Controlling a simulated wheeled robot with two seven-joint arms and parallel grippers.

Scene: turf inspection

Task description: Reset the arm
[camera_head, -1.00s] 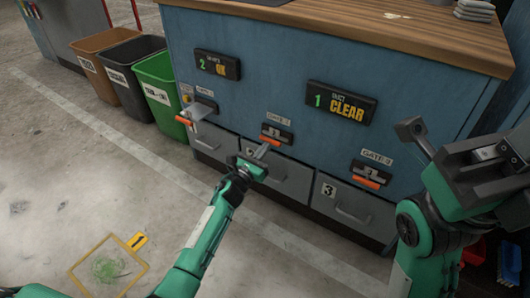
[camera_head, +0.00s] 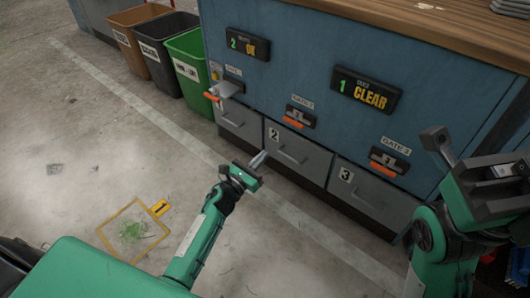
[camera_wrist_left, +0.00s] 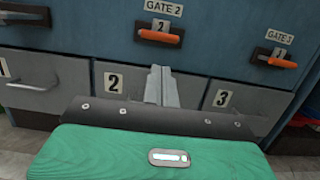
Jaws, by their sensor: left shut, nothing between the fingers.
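My left gripper (camera_head: 259,160) is shut and empty, held in front of the lower edge of drawer 2 (camera_head: 285,148), apart from the cabinet as far as I can tell. In the left wrist view its closed fingers (camera_wrist_left: 162,86) point at the cabinet between the 2 and 3 labels. My right gripper (camera_head: 440,145) is at the right of the head view, with a finger standing up; its opening is unclear. The orange gate handles show at gate 1 (camera_head: 212,97), gate 2 (camera_head: 293,122) and gate 3 (camera_head: 382,169).
The blue cabinet (camera_head: 300,75) has displays reading "2 OK" (camera_head: 247,44) and "1 CLEAR" (camera_head: 365,91). Brown (camera_head: 122,35), black (camera_head: 153,52) and green (camera_head: 187,68) bins stand at its left. A yellow frame (camera_head: 105,238) with grass lies on the floor. The floor before the drawers is clear.

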